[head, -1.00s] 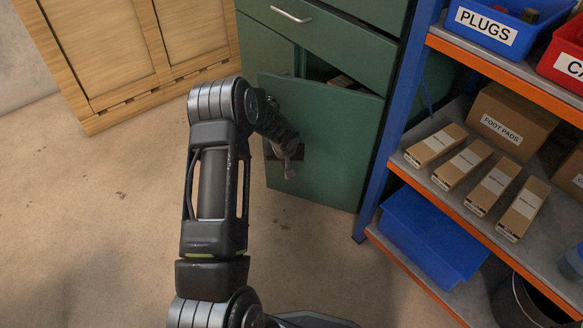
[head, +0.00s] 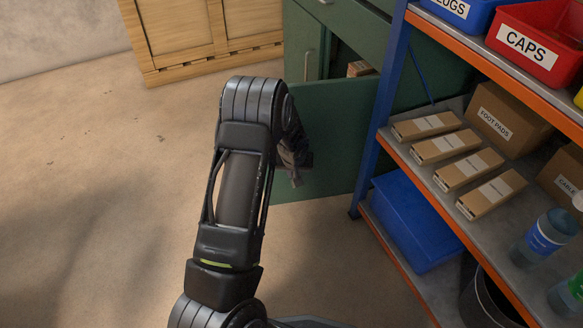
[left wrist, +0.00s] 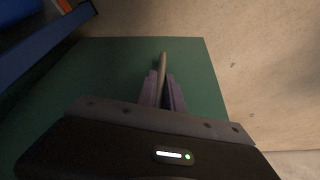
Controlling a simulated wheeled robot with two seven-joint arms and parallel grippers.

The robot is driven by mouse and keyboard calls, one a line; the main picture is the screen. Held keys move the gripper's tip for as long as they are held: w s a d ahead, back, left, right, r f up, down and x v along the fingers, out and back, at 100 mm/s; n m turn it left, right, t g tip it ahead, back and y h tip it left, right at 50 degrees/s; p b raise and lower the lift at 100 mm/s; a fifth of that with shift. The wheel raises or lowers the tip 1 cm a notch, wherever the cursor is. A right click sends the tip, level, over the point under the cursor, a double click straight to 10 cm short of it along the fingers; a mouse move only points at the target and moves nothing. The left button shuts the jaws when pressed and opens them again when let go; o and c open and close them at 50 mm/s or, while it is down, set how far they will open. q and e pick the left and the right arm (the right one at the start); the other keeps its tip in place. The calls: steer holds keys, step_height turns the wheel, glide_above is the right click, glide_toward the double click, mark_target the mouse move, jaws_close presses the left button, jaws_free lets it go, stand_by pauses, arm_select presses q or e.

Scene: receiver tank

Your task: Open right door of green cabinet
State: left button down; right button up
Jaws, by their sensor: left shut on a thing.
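The green cabinet (head: 364,22) stands behind my left arm in the head view. Its right door (head: 335,135) is swung part way out, with a dark gap above its top edge. The door fills much of the left wrist view (left wrist: 110,65). My left gripper (head: 297,170) is at the door's outer face, partly hidden by my own arm. In the left wrist view its fingers (left wrist: 162,90) are shut on the door's bar handle (left wrist: 162,62). The left door (head: 300,50) is closed, with its handle (head: 309,65) showing. My right gripper is not in view.
A blue and orange shelf rack (head: 384,115) stands close to the right of the open door. It holds boxes, bins and bottles. A small box (head: 360,68) shows inside the cabinet. The floor at left is clear.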

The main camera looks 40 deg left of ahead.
arm_select(q)
steer(key=shift+s+d, duration=0.35)
steer(key=shift+d, duration=0.3)
steer(key=c, duration=1.8)
jaws_free()
steer(key=shift+o, duration=0.2)
steer(key=shift+r, duration=0.1)
steer(key=p+v, duration=0.3)
steer(key=v, duration=0.4)
steer(key=shift+r, duration=0.3)
